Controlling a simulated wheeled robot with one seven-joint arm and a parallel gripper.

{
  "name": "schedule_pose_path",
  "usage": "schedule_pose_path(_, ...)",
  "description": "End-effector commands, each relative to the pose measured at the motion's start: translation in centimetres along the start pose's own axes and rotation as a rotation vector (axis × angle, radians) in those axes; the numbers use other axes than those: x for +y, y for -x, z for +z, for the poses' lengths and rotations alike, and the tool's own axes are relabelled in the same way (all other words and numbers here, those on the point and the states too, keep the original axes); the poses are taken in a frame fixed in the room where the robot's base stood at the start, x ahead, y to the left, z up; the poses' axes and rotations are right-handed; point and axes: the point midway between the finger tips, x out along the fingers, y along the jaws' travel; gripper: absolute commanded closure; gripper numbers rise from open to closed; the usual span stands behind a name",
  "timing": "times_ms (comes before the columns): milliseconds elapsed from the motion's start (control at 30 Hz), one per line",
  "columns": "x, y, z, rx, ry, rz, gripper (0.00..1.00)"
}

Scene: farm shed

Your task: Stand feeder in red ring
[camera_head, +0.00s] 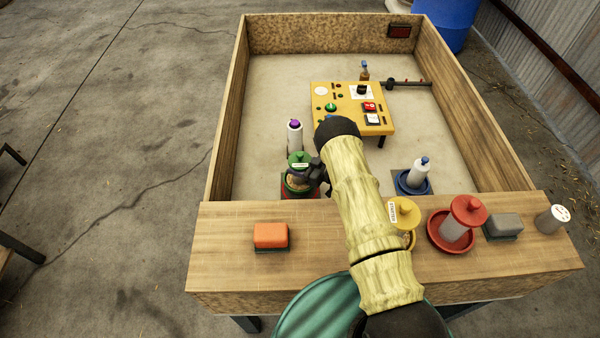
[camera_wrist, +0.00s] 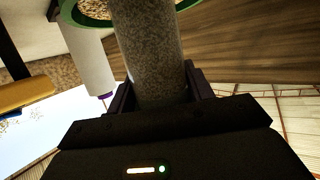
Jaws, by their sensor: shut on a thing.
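A green-lidded feeder (camera_head: 299,160) stands upright inside the box, just behind the front ledge. My gripper (camera_head: 314,172) is shut on its grey speckled cylinder, reaching in from the right. In the wrist view the cylinder (camera_wrist: 150,50) sits between the two jaws, and the green tray (camera_wrist: 72,12) with feed shows at the top edge. A red patch (camera_head: 300,195) shows directly below the feeder's tray, mostly hidden by the tray and the ledge. I cannot tell whether it is a ring, or whether the tray touches it.
A purple-capped white bottle (camera_head: 294,134) stands close behind the feeder. A yellow control panel (camera_head: 350,103) and a blue feeder (camera_head: 415,177) are farther right. The ledge (camera_head: 222,255) holds an orange block (camera_head: 271,236), yellow feeder (camera_head: 406,212), red feeder (camera_head: 466,212) and grey block (camera_head: 503,226).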

Motion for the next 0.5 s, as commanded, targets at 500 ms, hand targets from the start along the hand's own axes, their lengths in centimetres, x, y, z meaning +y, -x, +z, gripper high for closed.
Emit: schedule_pose_path(500,0.2,-1.1,3.9,0.002,0.0,0.003,0.81)
